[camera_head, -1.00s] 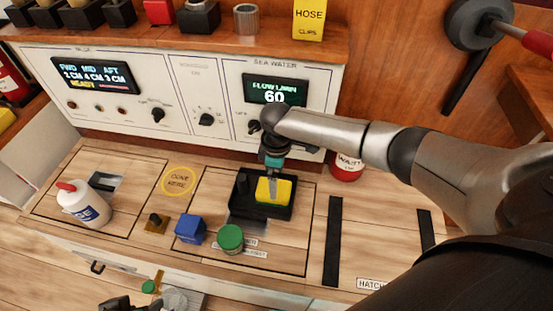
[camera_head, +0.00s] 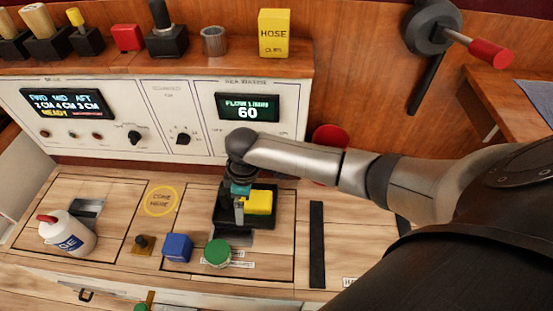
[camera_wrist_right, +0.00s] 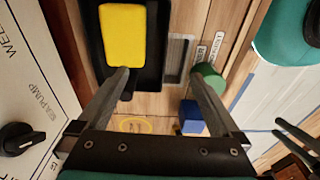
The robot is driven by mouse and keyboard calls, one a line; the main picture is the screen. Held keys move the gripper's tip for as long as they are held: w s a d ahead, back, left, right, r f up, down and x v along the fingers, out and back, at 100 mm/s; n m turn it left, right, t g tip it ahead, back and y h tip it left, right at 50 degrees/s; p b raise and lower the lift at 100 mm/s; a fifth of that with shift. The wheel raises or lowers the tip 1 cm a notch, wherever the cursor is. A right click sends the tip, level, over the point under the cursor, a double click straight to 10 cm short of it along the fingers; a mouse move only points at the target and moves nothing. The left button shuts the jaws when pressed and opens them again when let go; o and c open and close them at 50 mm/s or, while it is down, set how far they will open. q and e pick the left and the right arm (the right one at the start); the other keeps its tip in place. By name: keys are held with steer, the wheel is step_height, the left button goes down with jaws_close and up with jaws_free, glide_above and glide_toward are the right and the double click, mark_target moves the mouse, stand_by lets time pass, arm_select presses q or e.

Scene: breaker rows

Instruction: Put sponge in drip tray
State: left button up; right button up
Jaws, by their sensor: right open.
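The yellow sponge (camera_head: 257,202) lies in the black drip tray (camera_head: 232,222), in its right part as the head view shows it. The right wrist view shows the sponge (camera_wrist_right: 123,33) flat within the dark tray walls (camera_wrist_right: 152,75). My right gripper (camera_head: 239,217) is open and empty, pointing down over the tray's left part, beside the sponge and apart from it. Its fingers (camera_wrist_right: 160,75) spread wide in the wrist view. Dark prongs that look like my left gripper (camera_wrist_right: 297,135) show at that view's right edge; their opening is unclear.
A green round knob (camera_head: 217,253), a blue block (camera_head: 177,247) and a white bottle (camera_head: 67,233) stand left of and in front of the tray. The instrument panel (camera_head: 165,110) rises behind. Black strips (camera_head: 317,245) lie on the counter to the right.

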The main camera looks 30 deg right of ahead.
steer(key=s+a+f+m+t+y, duration=0.2)
steer(key=s+a+f+m, duration=0.1)
steer(key=s+a, duration=0.4)
steer(key=s+d+m+t+h, duration=0.1)
steer(key=s+d+m+h, duration=0.1)
steer(key=s+d+m, duration=0.3)
steer(key=s+d, duration=0.2)
steer(key=s, duration=0.2)
steer(key=shift+s+d+f+h, duration=0.15)
steer(key=shift+d+f+h, duration=0.05)
steer(key=shift+d+h, duration=0.15)
